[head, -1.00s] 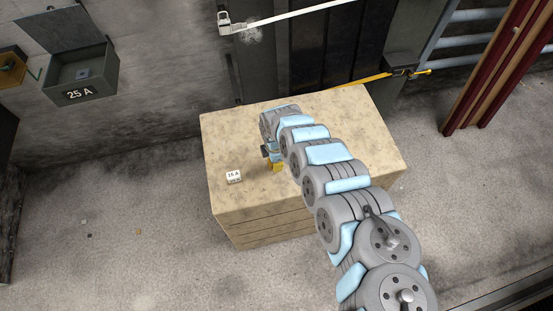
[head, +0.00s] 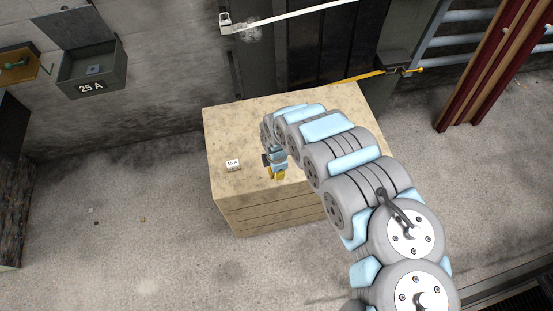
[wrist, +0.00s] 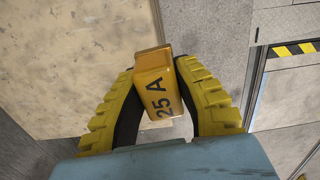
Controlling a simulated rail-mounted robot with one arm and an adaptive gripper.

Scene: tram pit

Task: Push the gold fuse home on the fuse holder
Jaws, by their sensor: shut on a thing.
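My gripper (head: 278,174) is over the front part of the wooden block's top in the head view. In the wrist view its yellow ridged fingers (wrist: 155,72) are shut on the gold fuse (wrist: 157,90), a gold block marked "25 A" that sticks out past the fingertips. In the head view the fuse is too small to tell from the yellow fingers. A grey open-lidded box (head: 92,72) marked "25 A" is on the wall at upper left, with a small bluish piece inside. I cannot tell whether it is the fuse holder.
A small white block (head: 233,165) marked "15 A" lies on the wooden block (head: 225,125), left of my gripper. A yellow box (head: 18,65) with a green part is at far left. Red posts (head: 490,65) stand at right. The floor at left is mostly clear.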

